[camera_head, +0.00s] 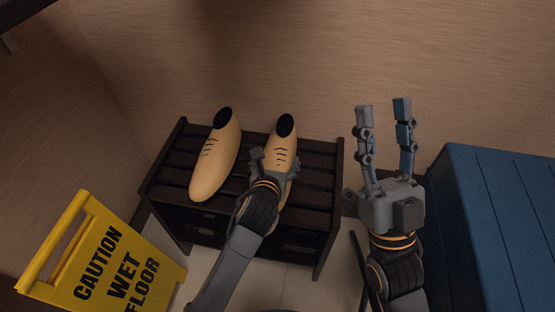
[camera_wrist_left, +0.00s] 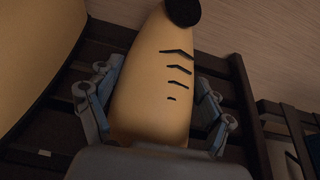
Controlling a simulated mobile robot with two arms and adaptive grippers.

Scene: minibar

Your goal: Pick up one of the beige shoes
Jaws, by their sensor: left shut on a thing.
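Two beige shoes with black openings and dark lace marks lie side by side on a dark slatted bench (camera_head: 318,180). The left shoe (camera_head: 215,158) is untouched. My left gripper (camera_head: 276,165) is shut on the right shoe (camera_head: 285,143), with a finger on each side of it. In the left wrist view this shoe (camera_wrist_left: 155,85) stands between the two fingers (camera_wrist_left: 155,110), and its near end is hidden by the gripper. Part of the left shoe (camera_wrist_left: 35,50) shows at the left edge there. My right gripper (camera_head: 385,140) is open and empty, pointing up to the right of the bench.
A yellow caution wet floor sign (camera_head: 110,262) stands at the front left. A blue slatted box-like thing (camera_head: 500,225) stands at the right. A brown wall (camera_head: 330,60) rises close behind the bench.

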